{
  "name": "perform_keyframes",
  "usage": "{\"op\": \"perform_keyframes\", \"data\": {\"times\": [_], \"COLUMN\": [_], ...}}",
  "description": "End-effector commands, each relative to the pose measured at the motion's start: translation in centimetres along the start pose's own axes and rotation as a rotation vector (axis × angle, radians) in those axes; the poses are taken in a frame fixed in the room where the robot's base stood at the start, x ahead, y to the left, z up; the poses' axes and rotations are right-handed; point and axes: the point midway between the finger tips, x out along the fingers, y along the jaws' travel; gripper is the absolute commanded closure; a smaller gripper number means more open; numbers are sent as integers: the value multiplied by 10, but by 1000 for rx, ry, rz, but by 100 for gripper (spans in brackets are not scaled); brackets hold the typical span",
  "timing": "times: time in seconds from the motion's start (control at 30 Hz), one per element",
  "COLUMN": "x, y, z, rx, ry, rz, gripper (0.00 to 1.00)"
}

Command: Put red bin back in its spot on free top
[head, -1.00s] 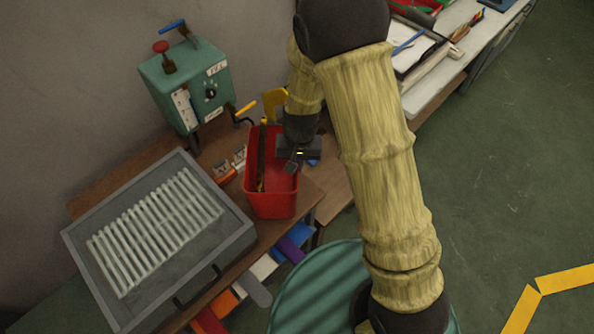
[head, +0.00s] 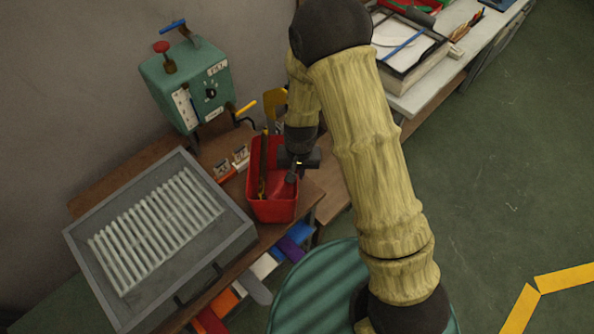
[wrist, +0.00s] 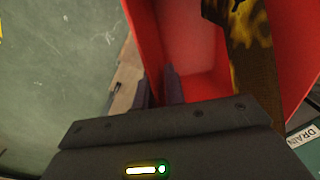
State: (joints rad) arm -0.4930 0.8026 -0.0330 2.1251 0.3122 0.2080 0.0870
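The red bin (head: 273,210) is on the brown bench top, between the grey tray and the bench's right edge. It looks upright in the head view. A long dark and yellowish tool stands in it; a mottled brown-yellow piece (wrist: 250,45) shows in the wrist view. My gripper (head: 293,176) is at the bin's right wall. In the wrist view my gripper's two dark fingers (wrist: 158,90) are close together, one on each side of the red wall (wrist: 150,35), and look shut on it. Whether the bin's base touches the bench is hidden.
A grey tray (head: 120,205) with pale ribbed slats is at left. A teal machine (head: 185,85) with levers stands behind. Small white-and-orange items (head: 235,160) lie beside the bin. A teal striped round top (head: 310,290) is in front. A white table (head: 450,65) is at upper right.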

Motion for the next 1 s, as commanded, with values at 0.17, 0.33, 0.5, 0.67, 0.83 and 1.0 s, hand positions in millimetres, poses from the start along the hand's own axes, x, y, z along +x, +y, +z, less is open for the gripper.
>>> {"op": "perform_keyframes", "data": {"times": [0.17,0.33,0.5,0.67,0.83,1.0], "x": [0,-1,-9,-28,-55,-84], "y": [0,0,-1,-1,-1,-1], "z": [0,0,-1,-1,-1,-1], "rx": [1,0,-1,-1,-2,-3], "ry": [0,0,2,4,6,5], "rz": [0,0,-1,-1,-1,-2], "gripper": [76,76,76,76,76,76]}}
